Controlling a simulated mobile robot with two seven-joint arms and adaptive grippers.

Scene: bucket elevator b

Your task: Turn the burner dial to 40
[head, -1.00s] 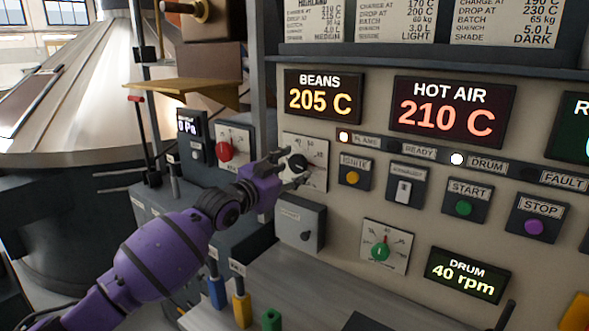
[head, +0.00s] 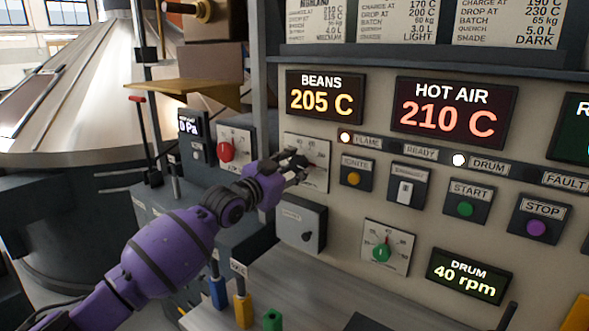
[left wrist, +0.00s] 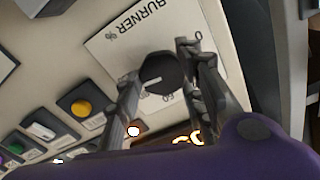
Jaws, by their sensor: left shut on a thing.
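The burner dial (left wrist: 158,73) is a dark round knob with a white pointer line. It sits on a pale plate marked "BURNER %" (left wrist: 118,32) in the left wrist view. In the head view the burner plate (head: 318,151) is on the panel, and my gripper hides most of the knob. My left gripper (head: 300,172) is at the knob. In the left wrist view its two fingers (left wrist: 160,88) stand on either side of the knob, shut on it. Most of the scale is hidden; a "0" and a "60" show. My right gripper is not in view.
A red knob (head: 225,151) is left of the burner plate, and a green knob (head: 382,252) is below right. The ignite button (head: 353,179) is close to the gripper's right. A grey box (head: 300,222) sits just below. Displays read beans 205 C (head: 325,98) and hot air 210 C (head: 450,112).

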